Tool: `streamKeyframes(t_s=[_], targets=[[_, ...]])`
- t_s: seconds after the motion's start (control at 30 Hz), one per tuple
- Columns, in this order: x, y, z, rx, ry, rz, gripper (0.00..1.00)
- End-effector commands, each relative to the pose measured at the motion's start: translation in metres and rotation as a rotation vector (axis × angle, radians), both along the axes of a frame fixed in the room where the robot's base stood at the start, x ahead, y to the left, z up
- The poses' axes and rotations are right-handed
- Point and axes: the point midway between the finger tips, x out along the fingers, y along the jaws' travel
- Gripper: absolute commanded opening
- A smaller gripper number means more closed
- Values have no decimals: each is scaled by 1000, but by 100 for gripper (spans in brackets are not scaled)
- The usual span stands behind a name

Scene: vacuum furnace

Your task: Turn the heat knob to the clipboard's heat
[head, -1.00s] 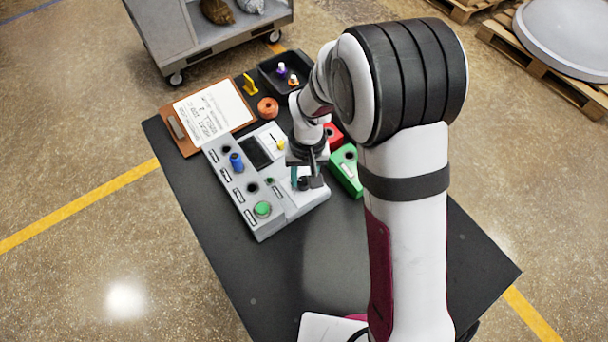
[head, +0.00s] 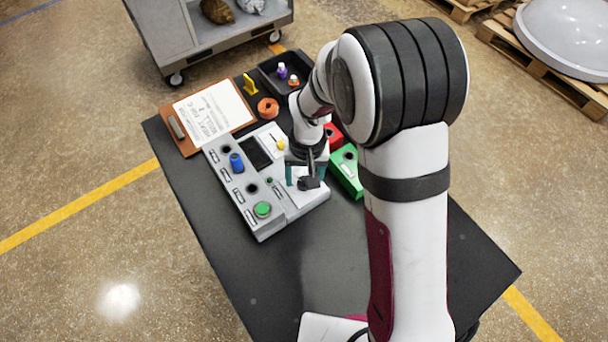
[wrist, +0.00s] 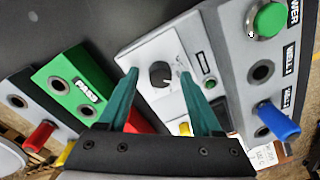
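The heat knob (wrist: 162,74) is a dark round dial on a white plate of the grey control panel (wrist: 232,52). In the head view the knob (head: 308,183) sits at the panel's right side, just below my gripper (head: 304,174). In the wrist view my gripper (wrist: 157,74) has its teal fingers apart, one on each side of the knob, with gaps visible and nothing held. The clipboard (head: 212,112) lies behind the panel with a printed white sheet; its small print is hard to read. The knob's exact setting is too small to read.
The panel also bears a blue plug (head: 237,162), a green button (head: 262,209) and a small yellow part (head: 281,144). A green block (head: 346,172) and a red block (head: 333,135) stand to the right. A black tray (head: 287,72) is behind. The table's front is clear.

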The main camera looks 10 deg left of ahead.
Motion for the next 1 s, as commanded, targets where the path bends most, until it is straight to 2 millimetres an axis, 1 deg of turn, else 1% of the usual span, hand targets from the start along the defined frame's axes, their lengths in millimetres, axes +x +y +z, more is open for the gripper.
streamKeyframes(t_s=[0.17, 0.27, 0.37, 0.5, 0.6, 0.7, 0.83, 1.0], targets=[[0, 0, 3, 0, 0, 0, 66], [1, 0, 15, 1, -2, -1, 66], [2, -1, 41, 3, -5, 0, 66], [2, -3, 88, 4, -7, -1, 66], [2, -5, 117, 3, -5, -1, 66], [2, -6, 139, 2, -4, 0, 66], [1, -7, 154, 0, -1, 0, 66], [1, -7, 158, 0, 0, 0, 66]])
